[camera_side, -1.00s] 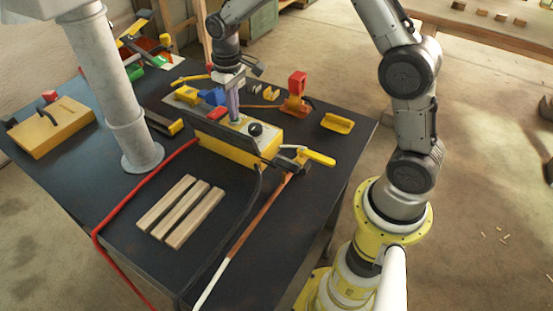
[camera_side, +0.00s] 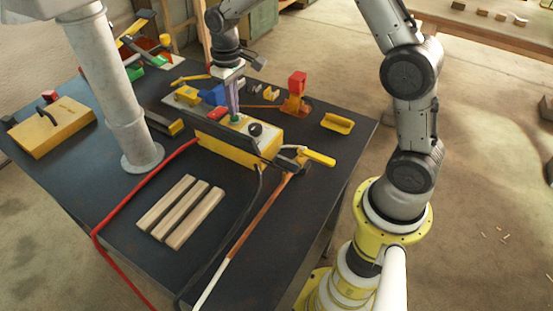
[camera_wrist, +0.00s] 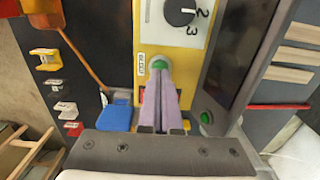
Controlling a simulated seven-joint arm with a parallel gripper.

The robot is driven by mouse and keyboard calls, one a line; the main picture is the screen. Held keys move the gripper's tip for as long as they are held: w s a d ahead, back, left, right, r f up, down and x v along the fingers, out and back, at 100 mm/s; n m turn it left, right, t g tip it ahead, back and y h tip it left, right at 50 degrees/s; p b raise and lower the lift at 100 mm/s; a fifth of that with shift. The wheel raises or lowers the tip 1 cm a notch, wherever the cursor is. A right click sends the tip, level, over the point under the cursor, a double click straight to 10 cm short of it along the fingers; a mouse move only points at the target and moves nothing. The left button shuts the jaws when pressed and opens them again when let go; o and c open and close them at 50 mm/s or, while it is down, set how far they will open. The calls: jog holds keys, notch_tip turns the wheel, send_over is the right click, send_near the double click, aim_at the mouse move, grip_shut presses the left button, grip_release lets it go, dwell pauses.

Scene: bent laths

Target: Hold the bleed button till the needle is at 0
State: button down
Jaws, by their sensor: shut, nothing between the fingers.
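The green bleed button (camera_wrist: 160,63) sits on the yellow box, beside a small label, in the wrist view. My gripper (camera_wrist: 161,73) is shut and empty, its pale purple fingers pointing at the button with their tips at its lower edge. I cannot tell whether they touch or press it. In the side view my gripper (camera_side: 235,117) stands over the top of the yellow box (camera_side: 228,147). A black knob (camera_wrist: 180,10) with numbers lies beyond the button. No needle can be read; a dark panel (camera_wrist: 236,62) beside the box is seen at a slant.
A blue block (camera_wrist: 117,116) lies close left of my fingers in the wrist view. A red stand (camera_side: 296,92) and a yellow tray (camera_side: 337,123) are right of the box. Wooden laths (camera_side: 180,211) and a red hose (camera_side: 120,215) lie in front.

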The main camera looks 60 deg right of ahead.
jog(key=shift+r, duration=2.85)
jog(key=shift+r, duration=0.2)
jog(key=s+a+r+t, duration=0.2)
jog(key=s+r+t, duration=0.2)
jog(key=s+r, duration=0.85)
jog(key=s+f, duration=0.2)
jog(key=s, duration=0.5)
jog(key=s+f+t, duration=0.1)
jog(key=s+f, duration=0.2)
jog(key=s, duration=0.5)
jog(key=shift+a+f+t, duration=0.3)
jog(key=shift+a+f, duration=0.05)
jog(key=shift+a, duration=0.05)
